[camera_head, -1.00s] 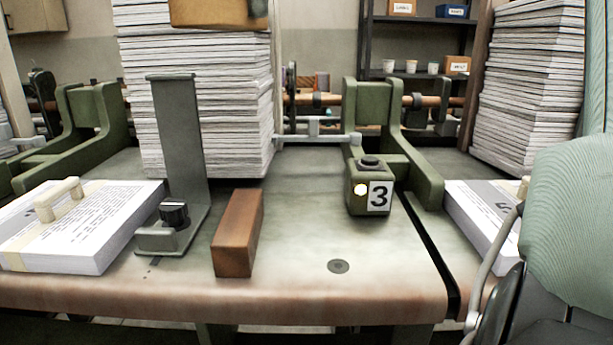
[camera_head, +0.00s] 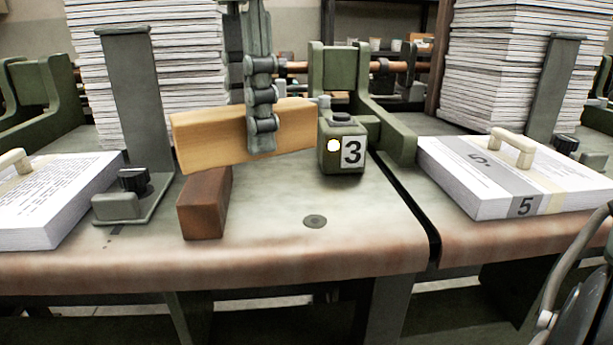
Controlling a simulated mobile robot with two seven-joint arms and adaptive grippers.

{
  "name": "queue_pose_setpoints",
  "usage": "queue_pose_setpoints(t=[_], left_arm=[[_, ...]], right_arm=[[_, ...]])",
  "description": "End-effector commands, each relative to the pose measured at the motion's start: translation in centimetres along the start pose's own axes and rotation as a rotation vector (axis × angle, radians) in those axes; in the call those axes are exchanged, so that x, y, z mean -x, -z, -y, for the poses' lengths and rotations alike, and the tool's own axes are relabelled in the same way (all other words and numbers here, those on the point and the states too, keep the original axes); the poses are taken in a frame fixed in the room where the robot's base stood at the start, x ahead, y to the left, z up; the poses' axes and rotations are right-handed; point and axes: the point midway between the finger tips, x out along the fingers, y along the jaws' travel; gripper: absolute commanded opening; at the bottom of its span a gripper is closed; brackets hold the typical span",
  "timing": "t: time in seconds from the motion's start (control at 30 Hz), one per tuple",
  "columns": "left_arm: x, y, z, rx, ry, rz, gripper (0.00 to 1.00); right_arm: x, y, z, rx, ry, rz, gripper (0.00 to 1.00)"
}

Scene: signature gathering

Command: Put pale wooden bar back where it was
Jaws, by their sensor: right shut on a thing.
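The pale wooden bar (camera_head: 207,142) hangs over the green-grey table, long side across the view, right end a little higher. My right gripper (camera_head: 262,138) comes down from the top and is shut on the bar right of its middle. The finger in front hides part of the bar. The bar's lower left edge shows just above and behind the dark brown wooden block (camera_head: 204,207); I cannot tell whether they touch. The bar's right end is close to the green box marked 3 (camera_head: 343,150). My left gripper is not in view.
A tall paper stack (camera_head: 120,75) stands behind an upright metal plate (camera_head: 132,85) at left. Banded paper bundles with handles lie at left (camera_head: 50,200) and right (camera_head: 490,185). The table front around the round disc (camera_head: 315,221) is clear. A gap splits the tables.

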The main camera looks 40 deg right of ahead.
Motion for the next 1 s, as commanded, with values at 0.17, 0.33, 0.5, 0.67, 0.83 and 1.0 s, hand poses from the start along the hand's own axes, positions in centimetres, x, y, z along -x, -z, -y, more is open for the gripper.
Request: queue_pose_setpoints(t=[0.17,0.33,0.5,0.67,0.83,1.0], left_arm=[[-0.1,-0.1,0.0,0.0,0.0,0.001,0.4],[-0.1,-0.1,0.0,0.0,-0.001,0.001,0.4],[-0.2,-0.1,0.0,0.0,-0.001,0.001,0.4],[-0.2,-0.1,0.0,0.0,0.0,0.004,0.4],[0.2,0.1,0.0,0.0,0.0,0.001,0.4],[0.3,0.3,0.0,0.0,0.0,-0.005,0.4]], right_arm=[[-2.3,3.8,0.8,0.001,-0.004,0.007,0.05],[-3.5,5.8,1.3,0.003,-0.001,0.004,0.05],[-4.5,6.2,1.3,0.004,-0.003,0.002,0.05],[-6.8,6.2,1.3,0.004,-0.004,0.002,0.05],[-7.8,6.2,1.4,0.002,0.001,0.003,0.05],[-7.8,6.2,1.4,0.002,0.001,0.003,0.05]])
